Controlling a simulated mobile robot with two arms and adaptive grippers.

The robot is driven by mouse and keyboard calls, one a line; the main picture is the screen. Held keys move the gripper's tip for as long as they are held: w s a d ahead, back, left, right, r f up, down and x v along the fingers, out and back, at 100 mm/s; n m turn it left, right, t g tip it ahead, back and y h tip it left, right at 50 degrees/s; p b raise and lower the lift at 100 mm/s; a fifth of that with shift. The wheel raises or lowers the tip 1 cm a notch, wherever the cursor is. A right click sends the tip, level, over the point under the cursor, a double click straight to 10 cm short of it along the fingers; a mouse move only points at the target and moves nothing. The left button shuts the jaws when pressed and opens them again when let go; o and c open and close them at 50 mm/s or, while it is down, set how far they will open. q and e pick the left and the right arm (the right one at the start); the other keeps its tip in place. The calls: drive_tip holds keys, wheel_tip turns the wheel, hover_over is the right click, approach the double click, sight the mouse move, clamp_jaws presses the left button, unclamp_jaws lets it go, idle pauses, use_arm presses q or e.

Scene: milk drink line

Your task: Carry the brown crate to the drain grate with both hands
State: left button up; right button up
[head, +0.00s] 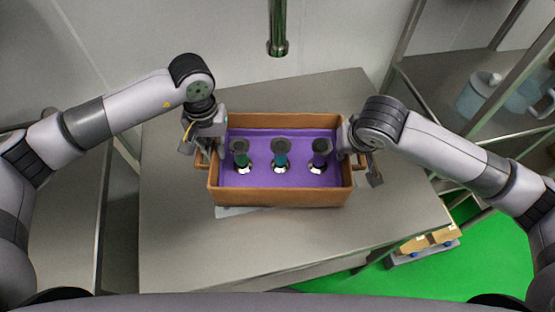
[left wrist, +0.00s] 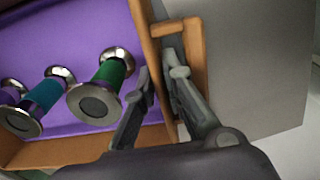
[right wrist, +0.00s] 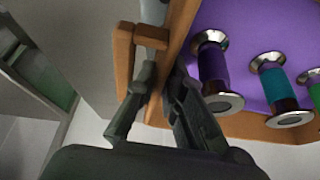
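The brown crate (head: 280,197) has a purple lining and wooden side handles, and stands level over the steel table. Three capped cylinders, green (head: 241,157), teal (head: 281,157) and purple (head: 319,157), stand in it. My left gripper (head: 207,148) is at its left side; in the left wrist view its fingers (left wrist: 160,68) straddle the crate's end wall and look closed on it. My right gripper (head: 358,150) is at the right side; in the right wrist view its fingers (right wrist: 164,72) straddle that end wall likewise. I cannot clearly identify the drain grate.
A pale flat plate (head: 240,211) shows partly under the crate's front edge. The steel table (head: 175,245) is bare around it. A green pipe (head: 278,25) hangs behind the crate. A shelf with a pale jug (head: 478,95) stands right; a low cart (head: 428,245) is on the green floor.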

use_arm(q)
drive_tip(key=shift+o, duration=1.2)
use_arm(e)
drive_tip(key=shift+o, duration=1.2)
use_arm(q)
drive_tip(key=shift+o, duration=0.2)
use_arm(e)
drive_tip(key=shift+o, duration=0.2)
drive_tip(key=shift+d, duration=0.1)
use_arm(q)
drive_tip(key=shift+a, duration=0.1)
wheel_tip(320, 180, up, 8)
use_arm(e)
drive_tip(key=shift+r, duration=0.1)
use_arm(q)
drive_tip(key=shift+d, duration=0.2)
use_arm(e)
drive_tip(key=v, duration=1.2)
use_arm(q)
drive_tip(key=shift+s, duration=0.15)
use_arm(e)
drive_tip(key=shift+s, duration=0.15)
